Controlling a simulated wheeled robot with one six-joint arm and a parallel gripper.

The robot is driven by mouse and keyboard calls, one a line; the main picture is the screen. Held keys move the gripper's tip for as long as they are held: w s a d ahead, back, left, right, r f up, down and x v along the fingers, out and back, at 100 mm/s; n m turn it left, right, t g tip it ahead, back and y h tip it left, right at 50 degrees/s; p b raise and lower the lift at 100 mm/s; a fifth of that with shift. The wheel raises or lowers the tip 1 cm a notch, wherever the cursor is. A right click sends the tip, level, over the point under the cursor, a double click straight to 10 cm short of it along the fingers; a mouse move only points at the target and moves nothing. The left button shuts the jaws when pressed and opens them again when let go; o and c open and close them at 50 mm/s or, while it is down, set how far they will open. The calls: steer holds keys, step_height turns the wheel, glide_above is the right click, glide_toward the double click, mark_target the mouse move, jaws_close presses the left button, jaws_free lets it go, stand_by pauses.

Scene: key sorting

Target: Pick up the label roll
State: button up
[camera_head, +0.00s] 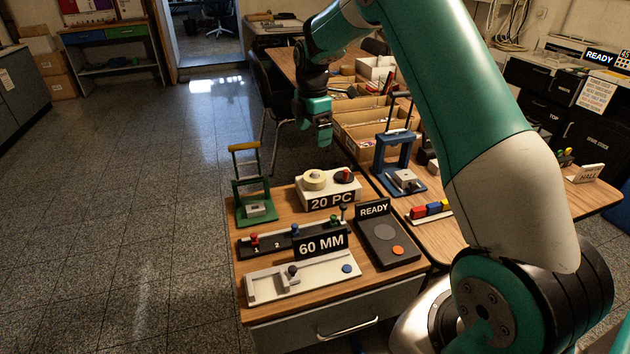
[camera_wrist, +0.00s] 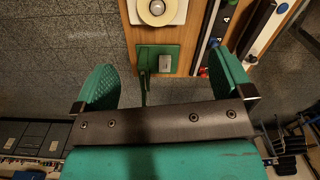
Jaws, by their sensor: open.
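The label roll (camera_head: 314,179) is a cream-yellow ring. It sits on top of a white block marked "20 PC" (camera_head: 311,198) at the back of the near wooden table. In the wrist view the roll (camera_wrist: 157,9) shows at the top edge, partly cut off, beyond my fingers. My gripper (camera_head: 318,138) hangs in the air, higher than the tabletop and behind the roll in the head view. In the wrist view its two green fingers (camera_wrist: 165,78) are spread wide with nothing between them. The gripper is apart from the roll.
A green lever press (camera_head: 253,200) stands left of the roll, and a blue one (camera_head: 397,165) stands to the right. A dark-red knob (camera_head: 346,174) shares the white block. A "60 MM" gauge (camera_head: 308,276) and a "READY" panel (camera_head: 385,247) lie in front. Open floor is left.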

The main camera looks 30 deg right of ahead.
mark_target(314, 173)
step_height(314, 173, down, 10)
steer(key=shift+r+p, duration=0.2)
steer(key=shift+p, duration=0.25)
steer(key=shift+w+d+f+p, duration=0.15)
steer(key=shift+f+p, duration=0.15)
steer(key=shift+f, duration=1.1)
steer(key=shift+d+f+p, duration=0.15)
steer(key=shift+f+p, duration=0.15)
steer(key=shift+f, duration=1.05)
steer(key=c, duration=1)
